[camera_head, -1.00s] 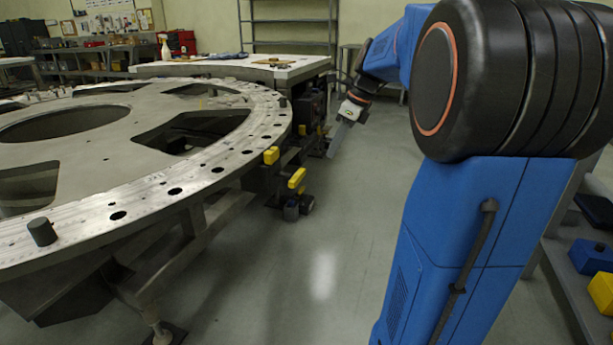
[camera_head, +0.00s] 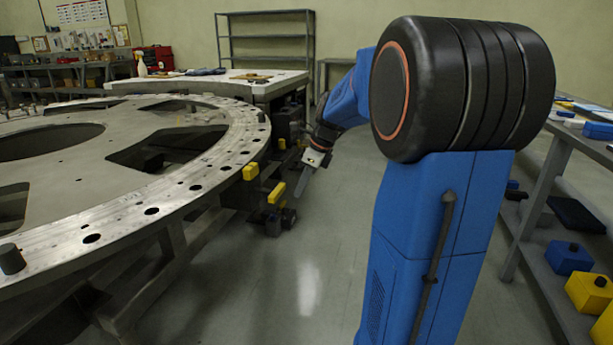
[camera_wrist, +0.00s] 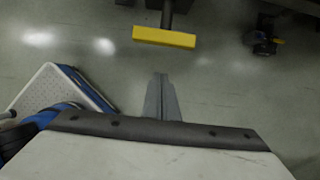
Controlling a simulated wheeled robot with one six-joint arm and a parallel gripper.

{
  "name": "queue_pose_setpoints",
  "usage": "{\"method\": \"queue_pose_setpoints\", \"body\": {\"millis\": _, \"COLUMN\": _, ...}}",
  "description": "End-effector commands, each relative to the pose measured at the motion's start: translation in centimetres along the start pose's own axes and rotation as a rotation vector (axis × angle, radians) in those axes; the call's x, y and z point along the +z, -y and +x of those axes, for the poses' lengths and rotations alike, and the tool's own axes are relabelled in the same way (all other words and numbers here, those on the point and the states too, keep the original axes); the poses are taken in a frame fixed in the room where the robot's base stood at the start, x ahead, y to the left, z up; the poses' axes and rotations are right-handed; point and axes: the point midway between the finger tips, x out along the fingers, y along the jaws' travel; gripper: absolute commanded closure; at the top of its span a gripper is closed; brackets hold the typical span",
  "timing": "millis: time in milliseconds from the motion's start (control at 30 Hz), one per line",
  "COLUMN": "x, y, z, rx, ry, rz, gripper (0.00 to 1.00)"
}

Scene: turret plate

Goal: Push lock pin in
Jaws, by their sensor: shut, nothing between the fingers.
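Two yellow blocks sit by the rim of the large grey turret plate (camera_head: 215,160). The upper yellow block (camera_head: 250,171) is close to the rim; the lower yellow bar (camera_head: 277,193) sits a little below and to the right. In the wrist view a yellow bar (camera_wrist: 164,37) shows crosswise on the end of a dark shaft (camera_wrist: 167,13). I cannot tell for sure which part is the lock pin. My gripper (camera_head: 299,194) is shut and empty, just right of the lower yellow bar. In the wrist view my gripper (camera_wrist: 160,80) points toward the yellow bar, with a visible gap.
A workbench (camera_head: 215,88) with tools stands behind the plate. A shelf rack (camera_head: 540,190) with blue and yellow boxes is at the right. A dark fitting with a small yellow part (camera_wrist: 265,45) shows at the wrist view's upper right. The floor (camera_head: 330,260) is clear.

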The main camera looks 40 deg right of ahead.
Motion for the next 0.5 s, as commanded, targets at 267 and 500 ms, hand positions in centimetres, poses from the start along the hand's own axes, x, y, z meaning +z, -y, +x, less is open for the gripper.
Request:
{"method": "queue_pose_setpoints", "body": {"millis": 267, "x": 3.0, "y": 0.0, "z": 1.4, "rx": 0.001, "ry": 0.000, "rz": -0.002, "gripper": 1.00}}
{"method": "queue_pose_setpoints", "body": {"millis": 500, "x": 3.7, "y": 0.0, "z": 1.6, "rx": 0.000, "ry": 0.000, "rz": -0.001, "gripper": 1.00}}
